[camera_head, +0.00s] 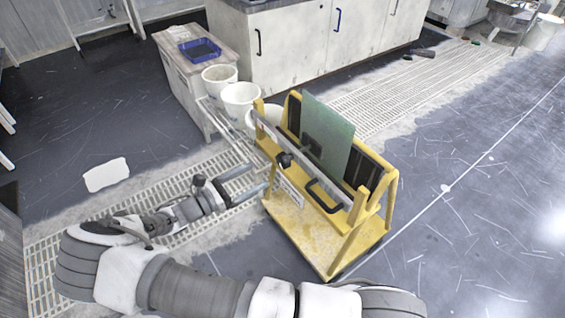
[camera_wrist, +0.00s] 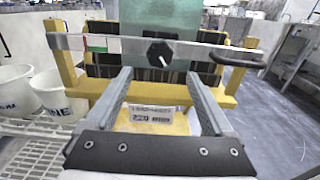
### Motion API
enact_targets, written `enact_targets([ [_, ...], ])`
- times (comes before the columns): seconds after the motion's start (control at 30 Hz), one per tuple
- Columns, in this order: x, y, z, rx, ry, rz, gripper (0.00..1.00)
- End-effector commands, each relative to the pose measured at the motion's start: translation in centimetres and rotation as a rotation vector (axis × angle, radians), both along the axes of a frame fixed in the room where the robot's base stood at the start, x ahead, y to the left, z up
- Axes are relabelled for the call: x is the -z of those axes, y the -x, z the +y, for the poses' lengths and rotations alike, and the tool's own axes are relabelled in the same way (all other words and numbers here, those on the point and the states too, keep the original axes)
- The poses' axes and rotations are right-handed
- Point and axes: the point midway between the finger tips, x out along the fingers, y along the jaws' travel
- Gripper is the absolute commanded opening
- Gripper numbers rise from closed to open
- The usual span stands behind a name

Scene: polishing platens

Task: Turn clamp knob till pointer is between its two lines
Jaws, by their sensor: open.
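The black clamp knob (camera_wrist: 158,53) sits on the front of a grey bar (camera_wrist: 205,53) across a yellow cart (camera_wrist: 252,102). It also shows in the head view (camera_head: 284,160). A small white, red and green marked plate (camera_wrist: 96,43) is on the bar left of the knob.
A translucent green sheet (camera_head: 328,135) stands upright in the cart. A black handle (camera_head: 324,196) sticks out right of the knob. White buckets (camera_head: 240,99) stand behind the cart at left, beside a bench with a blue tray (camera_head: 200,50). The floor at right is clear.

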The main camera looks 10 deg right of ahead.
Motion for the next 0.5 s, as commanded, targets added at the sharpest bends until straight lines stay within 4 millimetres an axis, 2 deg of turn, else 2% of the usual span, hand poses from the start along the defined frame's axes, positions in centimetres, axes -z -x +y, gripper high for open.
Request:
enact_targets([
  [0.1, 0.1, -1.0, -2.6, 0.003, 0.002, 0.000, 0.87],
  [0.3, 0.2, -2.6, -6.4, 0.003, 0.001, 0.001, 0.87],
  [0.5, 0.2, -3.6, -8.9, 0.001, 0.000, 0.001, 0.87],
])
